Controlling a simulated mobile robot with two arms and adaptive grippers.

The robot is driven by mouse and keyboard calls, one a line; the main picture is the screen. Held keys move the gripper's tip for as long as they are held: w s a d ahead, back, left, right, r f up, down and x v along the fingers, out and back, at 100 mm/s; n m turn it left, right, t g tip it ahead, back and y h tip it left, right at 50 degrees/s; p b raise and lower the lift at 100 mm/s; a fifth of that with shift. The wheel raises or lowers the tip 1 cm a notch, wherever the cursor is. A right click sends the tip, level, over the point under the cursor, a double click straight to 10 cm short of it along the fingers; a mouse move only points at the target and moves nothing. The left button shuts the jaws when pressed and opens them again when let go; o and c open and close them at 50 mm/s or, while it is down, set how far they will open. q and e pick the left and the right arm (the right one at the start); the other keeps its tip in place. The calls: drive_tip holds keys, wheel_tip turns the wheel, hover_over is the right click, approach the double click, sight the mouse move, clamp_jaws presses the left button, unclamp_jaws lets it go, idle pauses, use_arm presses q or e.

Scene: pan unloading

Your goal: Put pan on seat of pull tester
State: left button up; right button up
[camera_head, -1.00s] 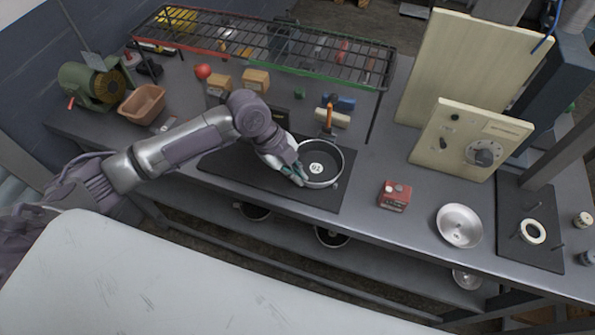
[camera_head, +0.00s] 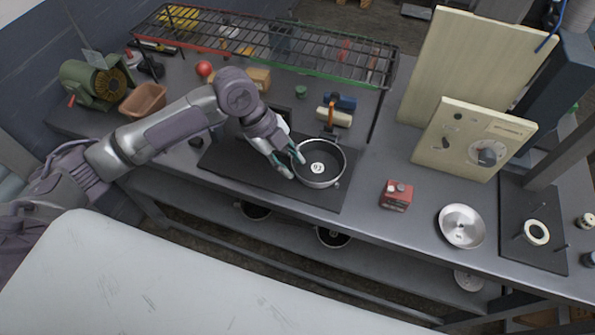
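A dark pan (camera_head: 335,158) with a silver rim and a round white label stands upright on a black mat (camera_head: 225,159) in the middle of the bench. My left gripper (camera_head: 294,165) is at the pan's left rim, its two teal-tipped fingers spread apart. I cannot tell whether a finger touches the rim. The pull tester appears to be at the far right: a dark base plate (camera_head: 518,205) with upright pegs and a white ring seat (camera_head: 537,232), which is empty. My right gripper is out of view.
A shallow silver dish (camera_head: 461,226) and a red box (camera_head: 396,195) stand between mat and plate. A wire rack (camera_head: 290,50) spans the back. A cream panel with a dial (camera_head: 470,140) stands behind. More pans sit on the lower shelf.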

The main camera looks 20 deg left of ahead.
use_arm(q)
drive_tip(key=v, duration=0.7)
drive_tip(key=shift+r+b, duration=0.2)
drive_tip(key=shift+b, duration=0.25)
drive_tip(key=shift+a, duration=0.1)
